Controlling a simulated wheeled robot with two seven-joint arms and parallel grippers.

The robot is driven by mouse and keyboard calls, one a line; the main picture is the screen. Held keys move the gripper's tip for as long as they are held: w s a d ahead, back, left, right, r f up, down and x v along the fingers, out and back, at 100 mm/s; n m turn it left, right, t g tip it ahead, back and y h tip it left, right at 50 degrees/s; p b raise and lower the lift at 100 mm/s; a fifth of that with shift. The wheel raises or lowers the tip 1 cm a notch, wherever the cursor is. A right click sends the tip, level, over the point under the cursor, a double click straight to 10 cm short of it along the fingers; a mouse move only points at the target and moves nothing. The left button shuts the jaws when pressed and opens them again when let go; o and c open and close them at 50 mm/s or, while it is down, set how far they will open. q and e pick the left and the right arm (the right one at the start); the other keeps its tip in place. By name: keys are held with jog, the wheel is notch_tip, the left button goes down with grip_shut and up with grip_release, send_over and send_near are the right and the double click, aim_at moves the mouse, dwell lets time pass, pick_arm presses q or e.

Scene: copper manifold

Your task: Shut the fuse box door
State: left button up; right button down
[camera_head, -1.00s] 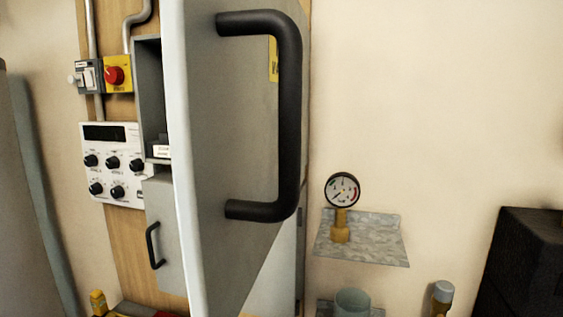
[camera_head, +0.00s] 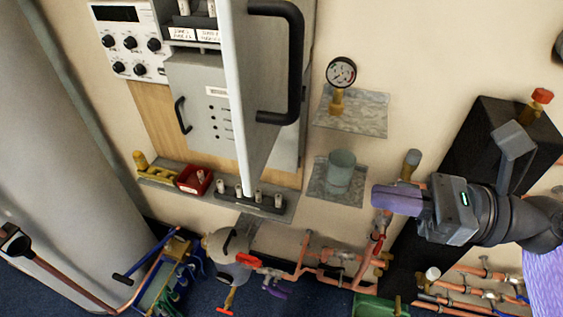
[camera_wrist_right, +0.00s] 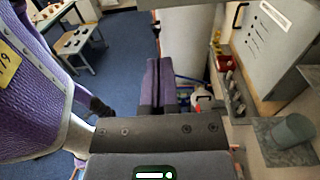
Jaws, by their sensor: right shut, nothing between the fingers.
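The fuse box door (camera_head: 262,60) is a tall grey panel standing open, swung out from the wall, with its pale free edge towards me. Its large black bar handle (camera_head: 295,65) is on the side facing right. My right gripper (camera_head: 385,200) is shut and empty, below and right of the handle, apart from the door. Its purple fingers (camera_wrist_right: 161,85) also show in the wrist view.
A pressure gauge (camera_head: 341,72) and a grey cup (camera_head: 341,170) are on small wall shelves between door and right gripper. A white dial panel (camera_head: 130,42) is left of the box. Copper pipes (camera_head: 330,270) and a tank (camera_head: 228,245) lie below. A black block (camera_head: 465,150) stands behind my right arm.

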aim_at(262, 173)
jog(key=p+x, duration=0.4)
jog(key=x, duration=0.7)
jog(key=shift+w+a+r+p, duration=0.1)
jog(key=shift+w+a+p, duration=0.05)
jog(key=shift+a+p, duration=0.15)
jog(key=shift+w+a, duration=0.1)
jog(key=shift+a, duration=0.4)
